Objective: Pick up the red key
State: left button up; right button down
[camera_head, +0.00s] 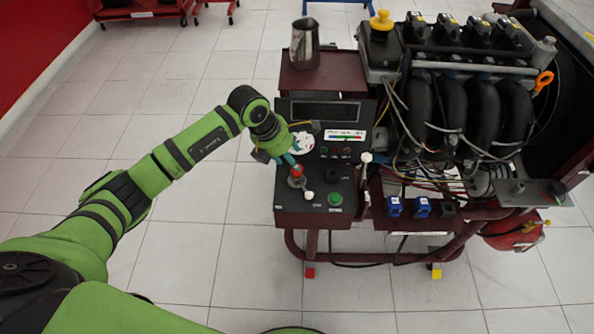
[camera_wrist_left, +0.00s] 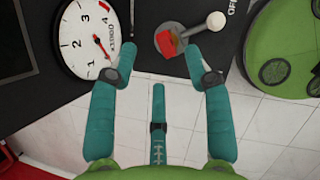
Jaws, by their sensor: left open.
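The red key (camera_head: 296,170) sits on the black control panel (camera_head: 318,220) of the engine trainer. In the left wrist view the red key (camera_wrist_left: 165,43) sits in a round metal switch, between and just beyond my fingertips. My left gripper (camera_head: 287,160) is at the panel's left side, right by the key. In the left wrist view my left gripper (camera_wrist_left: 160,60) is open, its teal fingers spread with nothing between them. Whether a finger touches the key cannot be told. My right gripper is not in view.
A white-faced gauge (camera_wrist_left: 90,38) lies left of the key, and a white-knobbed lever (camera_wrist_left: 215,21) right of it. A green button (camera_head: 335,199) is on the panel. The engine (camera_head: 450,100) stands to the right, a metal pitcher (camera_head: 305,45) behind. Left floor is clear.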

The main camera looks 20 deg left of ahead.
aim_at(297, 173)
pick_arm(q)
jog(key=x, duration=0.5)
jog(key=shift+s+f+p, duration=0.15)
jog(key=shift+f+p, duration=0.2)
jog(key=shift+a, duration=0.1)
jog(key=shift+c, duration=0.4)
grip_shut()
